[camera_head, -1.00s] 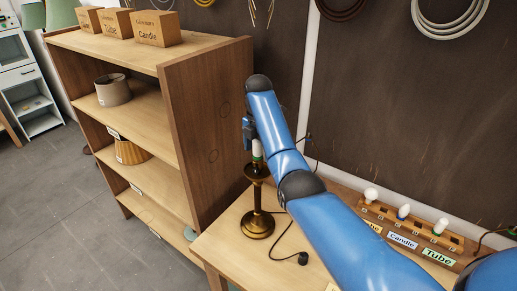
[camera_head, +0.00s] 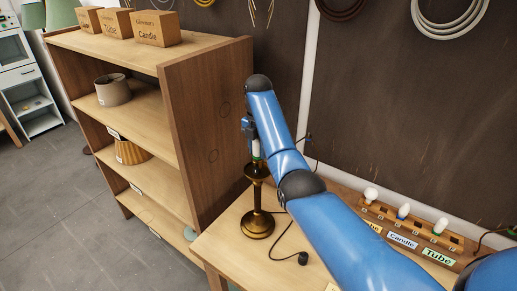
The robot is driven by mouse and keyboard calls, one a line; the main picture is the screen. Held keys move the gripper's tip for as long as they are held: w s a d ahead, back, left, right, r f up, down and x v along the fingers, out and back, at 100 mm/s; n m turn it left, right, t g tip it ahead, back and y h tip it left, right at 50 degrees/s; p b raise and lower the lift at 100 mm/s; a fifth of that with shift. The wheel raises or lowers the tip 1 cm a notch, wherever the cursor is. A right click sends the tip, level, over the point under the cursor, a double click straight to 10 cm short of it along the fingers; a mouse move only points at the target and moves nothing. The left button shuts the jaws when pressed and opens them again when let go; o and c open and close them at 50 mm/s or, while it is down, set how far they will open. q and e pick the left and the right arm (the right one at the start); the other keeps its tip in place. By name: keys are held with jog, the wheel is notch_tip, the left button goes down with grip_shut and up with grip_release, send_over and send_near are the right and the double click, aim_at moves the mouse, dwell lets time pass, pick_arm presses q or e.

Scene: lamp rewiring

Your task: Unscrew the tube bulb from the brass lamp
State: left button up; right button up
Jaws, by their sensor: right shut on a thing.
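The brass lamp (camera_head: 257,222) stands upright near the left end of the workbench. The tube bulb (camera_head: 256,148) sits upright at the top of the lamp, its white lower part showing above a green band. My right gripper (camera_head: 252,136) points down over the lamp and is shut on the bulb's upper part. The gripper and my blue arm hide much of the bulb and the fingertips. My left gripper is not in view.
A wooden rack (camera_head: 440,237) with several bulbs and labels stands at the back right of the workbench (camera_head: 240,262). The lamp's dark cord and plug (camera_head: 303,258) lie on the bench. A tall wooden shelf (camera_head: 207,130) stands close on the left.

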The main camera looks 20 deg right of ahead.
jog(key=n, duration=0.6)
jog(key=shift+w+a+n, duration=0.1)
jog(key=shift+n, duration=0.2)
jog(key=o, duration=1.6)
jog(key=shift+c, duration=0.2)
jog(key=m, duration=0.8)
